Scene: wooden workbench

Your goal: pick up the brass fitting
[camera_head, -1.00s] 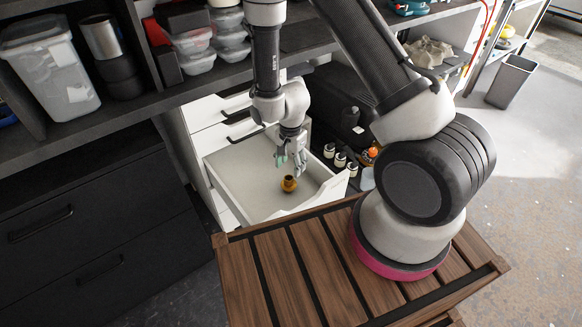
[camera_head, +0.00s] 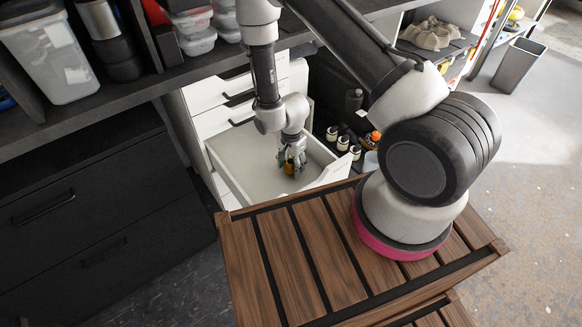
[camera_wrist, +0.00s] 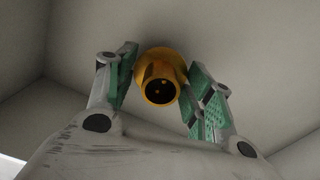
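The brass fitting (camera_wrist: 161,72) is a small golden ring-shaped piece with a dark bore, lying in an open white drawer (camera_head: 234,150). My gripper (camera_wrist: 163,88) is down in the drawer with its green-padded fingers open, one on each side of the fitting. A narrow gap shows between the fitting and the right fingers; the left finger is very close, and I cannot tell if it touches. In the head view the fitting (camera_head: 289,168) is partly hidden by my gripper (camera_head: 290,164).
Several small white-capped bottles (camera_head: 343,143) stand right of the drawer. A slatted wooden top (camera_head: 290,260) is in front, and a dark shelf with clear boxes (camera_head: 198,42) is above left.

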